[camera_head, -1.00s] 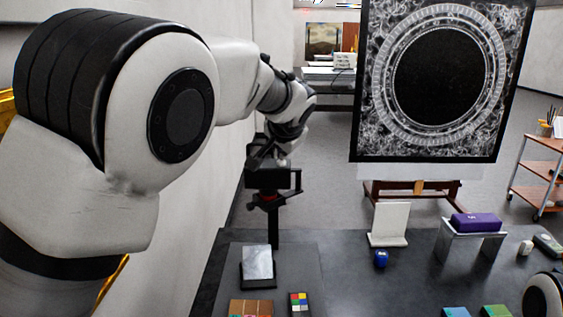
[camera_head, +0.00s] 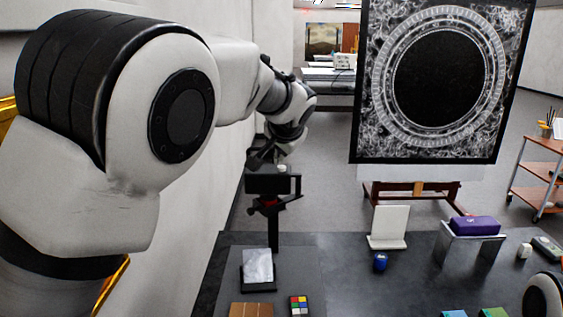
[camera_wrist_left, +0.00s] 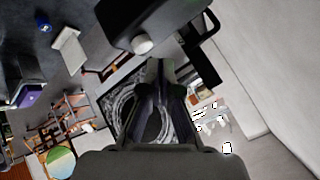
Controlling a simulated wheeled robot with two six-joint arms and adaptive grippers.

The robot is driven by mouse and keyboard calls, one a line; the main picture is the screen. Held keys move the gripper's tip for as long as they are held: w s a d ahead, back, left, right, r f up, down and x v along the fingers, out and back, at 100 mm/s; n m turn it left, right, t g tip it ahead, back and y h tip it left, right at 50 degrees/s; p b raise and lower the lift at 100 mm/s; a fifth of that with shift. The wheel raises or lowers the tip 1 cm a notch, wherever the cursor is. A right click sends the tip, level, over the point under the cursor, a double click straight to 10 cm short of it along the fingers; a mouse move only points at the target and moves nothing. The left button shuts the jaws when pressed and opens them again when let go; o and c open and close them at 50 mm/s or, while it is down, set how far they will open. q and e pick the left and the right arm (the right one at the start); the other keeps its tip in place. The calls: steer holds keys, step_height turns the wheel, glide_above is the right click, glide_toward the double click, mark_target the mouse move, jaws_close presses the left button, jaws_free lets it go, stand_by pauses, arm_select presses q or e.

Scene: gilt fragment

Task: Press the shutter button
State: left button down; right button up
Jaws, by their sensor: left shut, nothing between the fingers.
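A black box-shaped camera (camera_head: 268,184) stands on a dark post with a bracket at its right. It also shows upside down at the top of the left wrist view (camera_wrist_left: 160,14). A pale round knob, seemingly the shutter button (camera_wrist_left: 143,44), projects from it; it also shows small on top in the head view (camera_head: 281,168). My left gripper (camera_head: 258,160) is at the camera's top, just left of the button. Its fingers are closed with nothing between them, and in the left wrist view their tips (camera_wrist_left: 161,64) appear close to the button. I cannot tell whether they touch.
A dark table (camera_head: 340,270) bears a white stand (camera_head: 389,226), a blue object (camera_head: 380,262), a purple block (camera_head: 475,225) on a metal riser and a colour chart (camera_head: 299,306). A large framed black-and-white picture (camera_head: 375,130) stands on an easel behind. A pale wall is at left.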

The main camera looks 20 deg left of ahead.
mark_target(282, 167)
arm_select(q)
step_height(282, 167, up, 5)
steer(key=p, duration=0.4)
steer(key=shift+r+p, duration=0.1)
steer(key=shift+p, duration=0.2)
